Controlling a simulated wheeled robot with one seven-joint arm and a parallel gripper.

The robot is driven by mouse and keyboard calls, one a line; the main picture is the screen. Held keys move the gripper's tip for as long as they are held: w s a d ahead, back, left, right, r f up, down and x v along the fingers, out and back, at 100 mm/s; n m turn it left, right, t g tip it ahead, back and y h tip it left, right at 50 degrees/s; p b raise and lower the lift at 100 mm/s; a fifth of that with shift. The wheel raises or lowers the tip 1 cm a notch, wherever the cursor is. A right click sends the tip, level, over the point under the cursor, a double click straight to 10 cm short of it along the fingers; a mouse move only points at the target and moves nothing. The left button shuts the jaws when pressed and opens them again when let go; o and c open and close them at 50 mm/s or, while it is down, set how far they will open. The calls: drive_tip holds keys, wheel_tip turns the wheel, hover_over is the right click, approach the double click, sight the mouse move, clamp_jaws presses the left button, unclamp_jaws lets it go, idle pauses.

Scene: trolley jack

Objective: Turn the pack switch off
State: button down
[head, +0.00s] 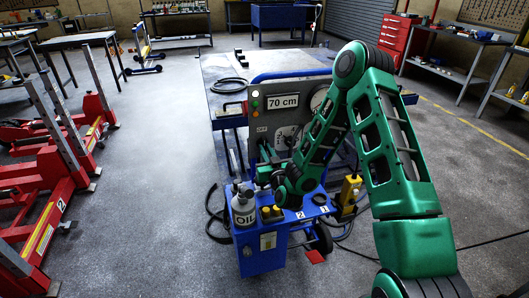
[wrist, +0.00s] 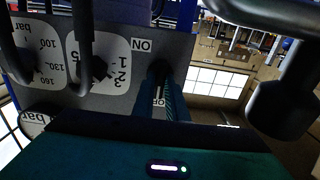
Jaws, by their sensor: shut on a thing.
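In the wrist view, a grey panel (wrist: 130,75) appears upside down, with an "ON" label (wrist: 141,45). A dark switch knob (wrist: 158,68) sits beside that label. A second label, partly covered, lies below it. My gripper (wrist: 165,78) reaches to the knob with narrow ribbed teal fingers and is shut on it. The fingertips and knob merge in shadow, so the switch's exact position cannot be told. In the head view, my arm's end hangs in front of the blue pack trolley, and its fingertips are hard to make out.
Dark levers or handles (wrist: 285,100) stand close to the gripper in the wrist view. A numbered selector (wrist: 98,65) is beside the switch. An oil bottle (head: 243,207) stands on the trolley, with cables on the floor. Red jacks (head: 60,170) are at left; the middle floor is clear.

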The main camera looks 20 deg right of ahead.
drive_tip(key=shift+s+f, duration=0.15)
drive_tip(key=shift+f, duration=0.1)
drive_tip(key=c, duration=1.8)
unclamp_jaws()
drive_tip(key=shift+o, duration=0.2)
drive_tip(key=shift+r, duration=0.1)
drive_tip(key=s, duration=1)
drive_tip(key=shift+s, duration=0.3)
drive_tip(key=shift+w, duration=0.15)
